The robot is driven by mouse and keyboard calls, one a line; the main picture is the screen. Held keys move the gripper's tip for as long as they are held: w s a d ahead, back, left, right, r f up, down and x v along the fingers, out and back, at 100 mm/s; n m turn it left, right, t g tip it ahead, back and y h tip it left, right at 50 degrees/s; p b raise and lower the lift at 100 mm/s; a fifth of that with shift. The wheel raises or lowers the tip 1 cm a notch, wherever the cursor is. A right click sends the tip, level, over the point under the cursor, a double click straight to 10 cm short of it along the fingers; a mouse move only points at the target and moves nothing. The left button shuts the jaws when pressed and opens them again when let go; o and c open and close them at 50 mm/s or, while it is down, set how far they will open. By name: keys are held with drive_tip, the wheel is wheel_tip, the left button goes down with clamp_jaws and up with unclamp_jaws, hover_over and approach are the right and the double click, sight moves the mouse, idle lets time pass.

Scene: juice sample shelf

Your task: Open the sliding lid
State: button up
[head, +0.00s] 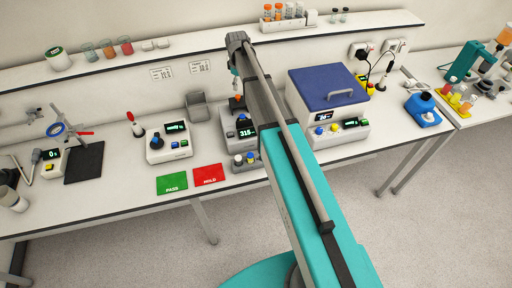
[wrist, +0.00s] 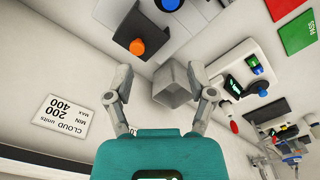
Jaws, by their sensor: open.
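I cannot tell from the frames whether this is the sliding lid. My gripper (wrist: 160,72) is open and empty in the wrist view, its two fingers spread. A grey open-ended box (wrist: 178,85) shows beyond and between the fingers, apart from them as far as I can tell. It also stands at the back of the bench in the head view (head: 197,107). My arm mostly hides the gripper there.
A device with an orange knob (wrist: 137,47) lies near the fingers in the wrist view. A white device with a blue knob (head: 168,145) stands left of my arm. Green (head: 172,185) and red (head: 208,175) mats lie at the bench's front. A shelf (head: 150,58) runs above.

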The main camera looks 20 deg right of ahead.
drive_tip(key=s+f+m+b, duration=0.2)
drive_tip(key=s+f+b, duration=0.2)
drive_tip(key=s, duration=0.4)
drive_tip(key=s+f+m+b, duration=0.3)
drive_tip(key=s+f+b, duration=0.1)
drive_tip(key=s, duration=0.5)
drive_tip(key=s+f+m+b, duration=0.2)
drive_tip(key=s+f+b, duration=0.3)
drive_tip(key=s, duration=0.3)
drive_tip(key=shift+s+m+b, duration=0.3)
drive_tip(key=shift+m, duration=0.1)
drive_tip(key=shift+a, duration=0.1)
drive_tip(key=shift+m, duration=0.6)
drive_tip(key=s+f+b, duration=0.2)
drive_tip(key=s, duration=0.1)
drive_tip(key=shift+s, duration=0.3)
idle(0.8)
drive_tip(key=shift+c, duration=0.9)
